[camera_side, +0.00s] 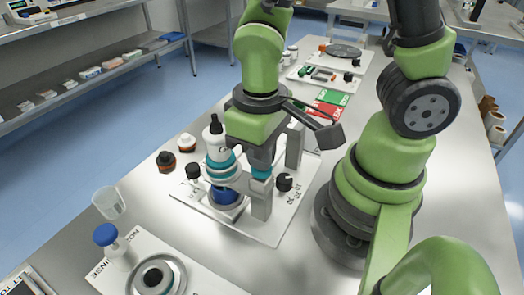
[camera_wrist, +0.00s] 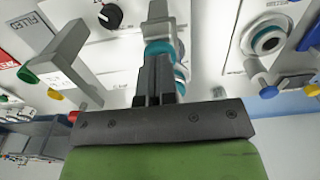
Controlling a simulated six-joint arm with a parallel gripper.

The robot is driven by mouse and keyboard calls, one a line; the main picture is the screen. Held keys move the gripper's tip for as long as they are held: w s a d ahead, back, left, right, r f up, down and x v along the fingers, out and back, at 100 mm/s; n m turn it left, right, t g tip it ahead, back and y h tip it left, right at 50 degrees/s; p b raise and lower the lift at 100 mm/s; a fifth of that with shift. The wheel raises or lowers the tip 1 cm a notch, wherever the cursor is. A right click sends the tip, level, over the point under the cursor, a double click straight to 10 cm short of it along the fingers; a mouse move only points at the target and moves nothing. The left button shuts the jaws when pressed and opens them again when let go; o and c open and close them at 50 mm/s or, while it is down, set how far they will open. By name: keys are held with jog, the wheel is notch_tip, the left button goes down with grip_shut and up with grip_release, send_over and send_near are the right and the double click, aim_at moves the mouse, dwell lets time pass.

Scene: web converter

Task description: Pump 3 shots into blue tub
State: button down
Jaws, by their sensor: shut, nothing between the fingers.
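In the side view, a blue tub (camera_side: 226,196) sits on a white panel (camera_side: 270,228), low beneath a white bottle-like part (camera_side: 215,140) with a black tip and teal bands. My gripper (camera_side: 262,168) points down just right of that part, at a grey upright piece (camera_side: 261,205) with a teal band. In the wrist view my gripper's dark fingers (camera_wrist: 154,75) are together with nothing between them. A teal ring (camera_wrist: 158,47) and a grey arm-like piece (camera_wrist: 157,12) lie just beyond the fingertips. Whether the fingers touch them I cannot tell. The pump head is not clearly made out.
Black knobs (camera_side: 284,182) stand on the panel. A clear cup (camera_side: 109,203) and a blue-capped white bottle (camera_side: 113,243) stand at the front left. Red and green cards (camera_side: 330,103) lie behind. A grey bracket (camera_wrist: 60,50) rises at left in the wrist view.

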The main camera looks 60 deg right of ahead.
jog(key=shift+r, duration=2.25)
jog(key=shift+f, duration=0.15)
jog(key=shift+f, duration=2.1)
jog(key=shift+r, duration=2.25)
jog(key=shift+r, duration=0.1)
notch_tip(320, 180, up, 6)
jog(key=shift+f, duration=0.1)
